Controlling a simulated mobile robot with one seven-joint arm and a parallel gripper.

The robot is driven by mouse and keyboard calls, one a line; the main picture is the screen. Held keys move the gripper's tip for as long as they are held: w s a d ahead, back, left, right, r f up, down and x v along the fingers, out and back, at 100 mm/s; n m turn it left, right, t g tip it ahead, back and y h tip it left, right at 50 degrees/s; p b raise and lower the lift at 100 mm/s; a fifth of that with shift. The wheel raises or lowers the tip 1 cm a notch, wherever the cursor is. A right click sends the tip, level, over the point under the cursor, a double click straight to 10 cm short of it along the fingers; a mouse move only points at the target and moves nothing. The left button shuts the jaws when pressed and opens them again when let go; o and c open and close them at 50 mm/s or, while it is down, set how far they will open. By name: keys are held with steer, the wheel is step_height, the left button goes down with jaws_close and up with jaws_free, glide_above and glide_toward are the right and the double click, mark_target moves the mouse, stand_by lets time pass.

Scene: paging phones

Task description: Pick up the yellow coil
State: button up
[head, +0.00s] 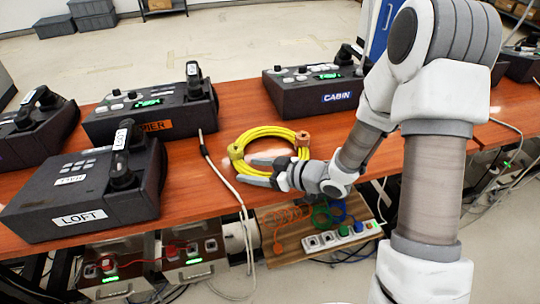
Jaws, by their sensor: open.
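The yellow coil (262,132) is a looped cable lying on the wooden table, with a brownish end piece at its right and a dull yellow one at its left. My gripper (250,170) is at the coil's near side, low over the table, with its fingers pointing left. The fingers are open and apart. They overlap the coil's near edge in the picture, and I cannot tell whether they touch it. My wrist hides part of the coil's near right side.
The LOFT phone (92,190) and another phone (150,108) stand left of the coil. The CABIN phone (315,92) stands behind it to the right. A pale cable (222,178) runs over the table's front edge. A power strip (340,236) sits below.

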steer(key=shift+w+a+f, duration=0.1)
steer(key=shift+a, duration=0.05)
jaws_close()
stand_by(1.4)
